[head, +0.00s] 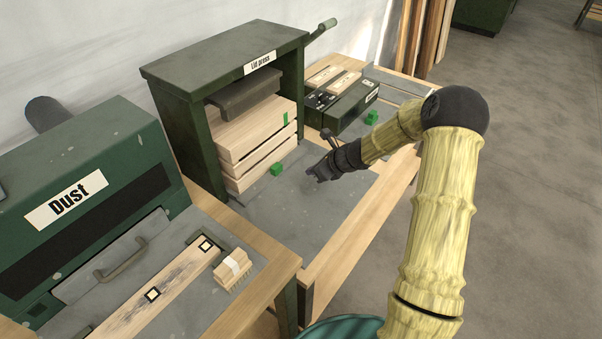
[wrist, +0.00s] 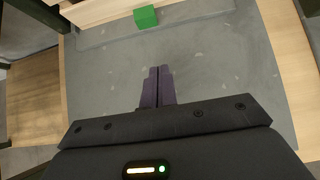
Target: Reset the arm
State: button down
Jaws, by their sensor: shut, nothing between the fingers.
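My arm (head: 441,220) reaches from the lower right over the workbench in the head view. My gripper (head: 312,176) hangs above the grey bench top in front of the lid press (head: 184,128). In the wrist view my gripper (wrist: 158,78) has its two dark purple fingers together, with nothing between them. A small green block (head: 277,169) lies on the bench near the crate, to the left of the gripper. A green block also shows in the wrist view (wrist: 146,17), beyond the fingertips and apart from them.
A slatted wooden crate (head: 228,156) stands inside the lid press. A dark green box (head: 352,108) and another green block (head: 371,117) are behind the gripper. The green Dust machine (head: 100,148), a marked plank (head: 165,285) and a brush (head: 231,268) are at left. Bare bench surrounds the gripper.

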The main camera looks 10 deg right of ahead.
jog(key=s+d+r+n+g+h, duration=0.15)
jog(key=s+r+n, duration=0.25)
jog(key=s+n, duration=0.55)
jog(key=s+r+n+g+h, duration=0.1)
jog(key=s+r+n+h, duration=0.25)
jog(key=s+n, duration=0.6)
jog(key=s+d+r+n+g+h, duration=0.1)
jog(key=s+r+n, duration=0.4)
jog(key=s+n, duration=0.5)
notch_tip(320, 180, up, 12)
jog(key=s+m+p, duration=0.1)
jog(key=m+p, duration=0.1)
jog(key=p, duration=1.1)
jog(key=shift+s+d+r, duration=0.15)
jog(key=shift+s+r, duration=0.05)
